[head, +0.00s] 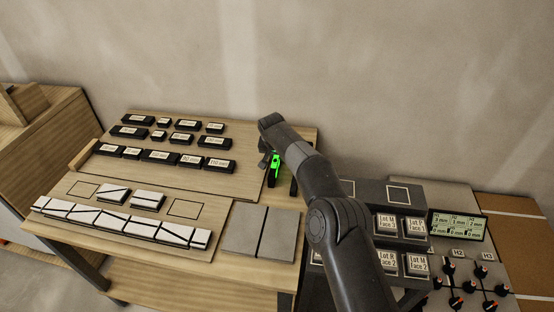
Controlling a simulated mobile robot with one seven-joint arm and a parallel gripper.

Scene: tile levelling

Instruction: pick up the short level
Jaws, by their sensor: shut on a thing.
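The short level (276,160) shows as a small bright green piece with dark parts, at the right end of the wooden bench, just below the end of my arm. My gripper (273,168) is shut on it. My wrist and arm hide much of the jaws and part of the level. Dark upright shapes show just below the green piece; I cannot tell which belong to my gripper. Whether the level touches the bench top is too small to tell.
Rows of black labelled blocks (160,156) stand on the bench (240,188). White tiles with dark lines (115,222) lie at the front left, beside two grey plates (259,231). At right stand labelled lot boxes (416,264) and a knob panel with a green display (459,225).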

